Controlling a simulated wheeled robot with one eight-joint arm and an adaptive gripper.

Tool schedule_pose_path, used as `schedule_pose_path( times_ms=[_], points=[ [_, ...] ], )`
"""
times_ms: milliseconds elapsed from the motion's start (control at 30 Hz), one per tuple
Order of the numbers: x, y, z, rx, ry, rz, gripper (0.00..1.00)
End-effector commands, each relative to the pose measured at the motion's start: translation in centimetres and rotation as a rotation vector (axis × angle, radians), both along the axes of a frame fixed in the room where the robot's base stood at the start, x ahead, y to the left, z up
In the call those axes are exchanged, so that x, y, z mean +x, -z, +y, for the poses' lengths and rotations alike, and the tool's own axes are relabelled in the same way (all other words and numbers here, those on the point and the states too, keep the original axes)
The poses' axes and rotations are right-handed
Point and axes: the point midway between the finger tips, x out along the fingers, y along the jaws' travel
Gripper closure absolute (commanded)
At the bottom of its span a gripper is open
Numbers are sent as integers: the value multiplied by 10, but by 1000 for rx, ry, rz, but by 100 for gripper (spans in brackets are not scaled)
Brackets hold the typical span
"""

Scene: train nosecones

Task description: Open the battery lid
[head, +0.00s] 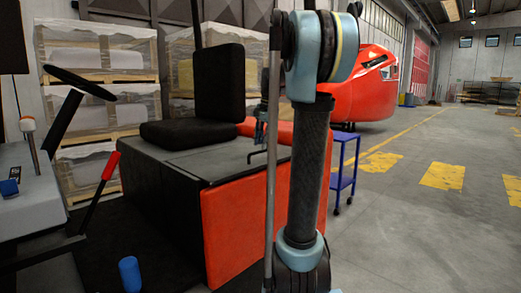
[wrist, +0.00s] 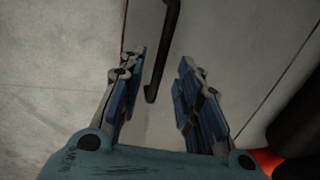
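My gripper (wrist: 161,68) is open, and no finger clearly touches the handle. In the head view my gripper (head: 260,128) is just above the lid, partly hidden by my arm.
A black seat (head: 222,92) stands behind the lid. A red-handled lever (head: 110,166) and a blue knob (head: 130,274) are at the left. A blue cart (head: 343,170) stands right of my arm. Wrapped pallets (head: 100,55) stand behind. The floor at right is open.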

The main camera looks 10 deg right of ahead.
Motion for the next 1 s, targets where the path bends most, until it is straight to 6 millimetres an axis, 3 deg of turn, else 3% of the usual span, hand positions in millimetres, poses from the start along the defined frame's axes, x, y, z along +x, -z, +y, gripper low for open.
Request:
schedule_pose_path(
  times_ms=[233, 600, 767, 1000],
  points=[
    [4, 25, 3, 0, 0, 0, 69],
    [5, 29, 3, 0, 0, 0, 69],
    [5, 29, 3, 0, 0, 0, 100],
    [5, 29, 5, 0, 0, 2, 100]
  ],
)
